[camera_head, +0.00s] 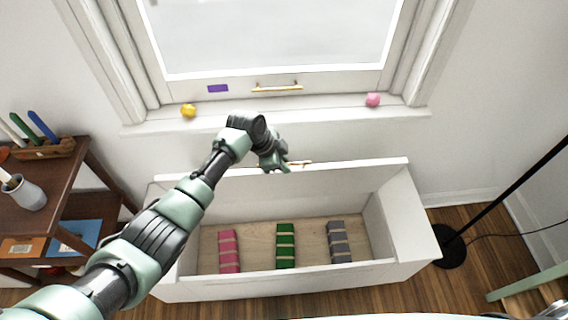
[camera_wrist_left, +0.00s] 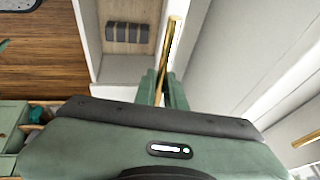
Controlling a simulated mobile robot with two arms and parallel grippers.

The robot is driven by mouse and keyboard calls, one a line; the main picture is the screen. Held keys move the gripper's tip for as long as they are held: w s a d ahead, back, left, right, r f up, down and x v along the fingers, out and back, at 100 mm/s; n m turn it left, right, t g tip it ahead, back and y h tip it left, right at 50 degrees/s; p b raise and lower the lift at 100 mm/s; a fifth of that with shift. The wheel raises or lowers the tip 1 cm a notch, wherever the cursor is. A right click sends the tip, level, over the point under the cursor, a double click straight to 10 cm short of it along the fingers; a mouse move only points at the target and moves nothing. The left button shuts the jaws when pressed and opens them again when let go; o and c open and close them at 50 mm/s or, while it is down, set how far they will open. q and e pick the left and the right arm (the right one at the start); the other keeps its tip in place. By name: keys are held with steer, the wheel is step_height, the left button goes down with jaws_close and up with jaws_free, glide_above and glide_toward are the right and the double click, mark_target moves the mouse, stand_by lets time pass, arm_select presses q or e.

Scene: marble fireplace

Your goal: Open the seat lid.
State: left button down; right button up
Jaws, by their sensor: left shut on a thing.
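The white seat lid (camera_head: 335,182) stands raised, close to upright, along the back of the white bench box (camera_head: 290,284). Its brass handle (camera_head: 300,163) is at its upper edge. My left gripper (camera_head: 284,166) is shut on the handle. In the left wrist view the brass bar (camera_wrist_left: 170,48) runs between the fingers (camera_wrist_left: 162,88), and the lid's white panel (camera_wrist_left: 203,45) is beside it. The box is open from above, with a pink bundle (camera_head: 229,252), a green bundle (camera_head: 286,246) and a grey bundle (camera_head: 339,242) inside. My right gripper is out of view.
The window sill (camera_head: 330,113) behind holds a yellow object (camera_head: 188,110) and a pink object (camera_head: 373,100). A brown shelf (camera_head: 85,177) stands left of the box. A black lamp base (camera_head: 449,250) stands close to its right end.

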arm_select(q)
steer(key=c, duration=1.5)
jaws_free()
steer(key=v, duration=0.8)
